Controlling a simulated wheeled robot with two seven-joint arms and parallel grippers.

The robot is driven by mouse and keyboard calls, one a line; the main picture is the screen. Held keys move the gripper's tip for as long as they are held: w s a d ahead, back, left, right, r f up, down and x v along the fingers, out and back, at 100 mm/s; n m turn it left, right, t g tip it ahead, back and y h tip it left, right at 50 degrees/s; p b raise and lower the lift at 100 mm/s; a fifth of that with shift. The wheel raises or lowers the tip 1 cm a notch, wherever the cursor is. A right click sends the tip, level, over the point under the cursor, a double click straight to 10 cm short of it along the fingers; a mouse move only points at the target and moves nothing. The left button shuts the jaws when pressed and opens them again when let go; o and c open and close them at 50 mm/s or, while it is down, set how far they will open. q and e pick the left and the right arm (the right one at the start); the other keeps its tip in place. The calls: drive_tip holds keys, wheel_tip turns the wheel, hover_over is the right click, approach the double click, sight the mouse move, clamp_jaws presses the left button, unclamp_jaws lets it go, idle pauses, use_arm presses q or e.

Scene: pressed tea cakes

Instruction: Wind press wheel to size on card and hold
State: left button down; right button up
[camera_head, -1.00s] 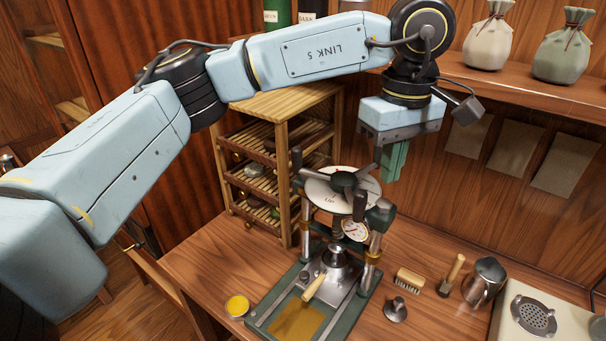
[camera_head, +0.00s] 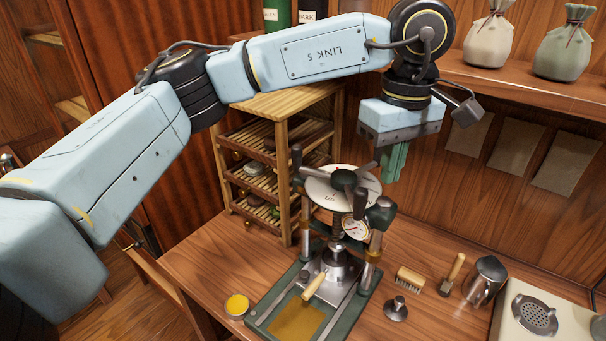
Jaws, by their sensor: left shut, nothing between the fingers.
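A small round dial (camera_head: 355,228) sits below the disc. A metal pressing part (camera_head: 335,268) hangs on the screw between the posts. My left gripper (camera_head: 394,172) points down, shut and empty, just right of the wheel's rim; I cannot tell if it touches a spoke. Several blank-looking cards (camera_head: 514,147) hang on the back wall; no size is readable. My right gripper is out of view.
A wooden drying rack (camera_head: 284,150) stands behind the press. A yellow tin (camera_head: 237,306) is at its left.

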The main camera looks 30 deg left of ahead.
sight(357, 191)
use_arm(q)
wheel_tip(357, 191, down, 4)
drive_tip(key=b, duration=0.2)
drive_tip(key=shift+b, duration=0.4)
drive_tip(key=shift+s+a, duration=0.1)
drive_tip(key=shift+a, duration=0.05)
drive_tip(key=shift+s+a+b, duration=0.4)
drive_tip(key=shift+s+a, duration=0.1)
drive_tip(key=shift+a, duration=0.1)
drive_tip(key=shift+s+a, duration=0.1)
drive_tip(key=shift+s+a+b, duration=0.65)
drive_tip(key=shift+s+a, duration=0.25)
drive_tip(key=shift+a, duration=0.15)
drive_tip(key=shift+s+a, duration=0.15)
drive_tip(key=shift+s, duration=0.1)
